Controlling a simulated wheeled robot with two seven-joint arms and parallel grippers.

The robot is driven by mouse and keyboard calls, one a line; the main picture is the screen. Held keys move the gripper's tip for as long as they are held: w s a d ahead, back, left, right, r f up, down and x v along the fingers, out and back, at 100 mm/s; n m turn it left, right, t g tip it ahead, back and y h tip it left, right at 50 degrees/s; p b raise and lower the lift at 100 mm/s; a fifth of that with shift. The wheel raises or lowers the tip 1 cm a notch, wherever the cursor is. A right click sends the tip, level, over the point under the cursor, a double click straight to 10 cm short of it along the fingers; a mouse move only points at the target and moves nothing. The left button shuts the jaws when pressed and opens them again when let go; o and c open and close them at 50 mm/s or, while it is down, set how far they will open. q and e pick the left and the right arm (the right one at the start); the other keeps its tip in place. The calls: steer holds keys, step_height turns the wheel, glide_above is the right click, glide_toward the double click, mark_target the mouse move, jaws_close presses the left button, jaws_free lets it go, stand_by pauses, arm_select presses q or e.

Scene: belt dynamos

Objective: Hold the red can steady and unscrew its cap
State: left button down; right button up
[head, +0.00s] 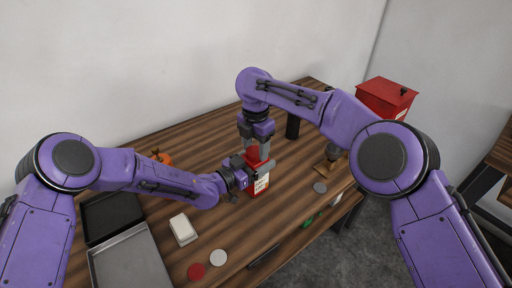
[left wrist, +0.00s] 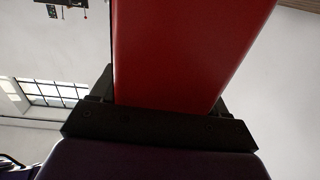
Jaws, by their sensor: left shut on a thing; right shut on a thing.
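The red can (head: 258,186), with a pale label, stands upright on the wooden table near its middle. My left gripper (head: 256,172) reaches it from the left and is shut around its body. In the left wrist view the red can (left wrist: 185,50) fills the space between the dark fingers. My right gripper (head: 255,152) points straight down from above and is shut at the top of the can. The cap is hidden between its fingers, so I cannot see whether it has turned.
A white block (head: 183,230), a black tray (head: 88,238) and a grey tray (head: 128,262) lie at the left. A red disc (head: 196,271) and a pale disc (head: 218,258) lie in front. A black cylinder (head: 292,127) stands behind right. A red box (head: 385,98) is beyond the table.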

mark_target(254, 150)
arm_select(q)
steer(key=shift+a+f, duration=0.15)
steer(key=shift+f, duration=0.2)
arm_select(e)
steer(key=n, duration=0.5)
steer(key=shift+s+a+n, duration=0.2)
steer(key=shift+a+n, duration=0.05)
steer(key=shift+n, duration=0.15)
arm_select(q)
steer(key=shift+r, duration=0.1)
arm_select(e)
steer(key=shift+w+d+r, duration=0.1)
steer(key=shift+w+r, duration=0.05)
steer(key=shift+r, duration=0.95)
steer(key=shift+r, duration=0.35)
step_height(254, 150, up, 3)
steer(key=shift+r, duration=0.15)
arm_select(q)
steer(key=shift+c, duration=1.2)
jaws_free()
steer(key=shift+o, duration=1.2)
steer(key=shift+w, duration=0.1)
arm_select(e)
steer(key=shift+w, duration=0.1)
arm_select(q)
steer(key=shift+w, duration=0.1)
arm_select(e)
steer(key=shift+w, duration=0.1)
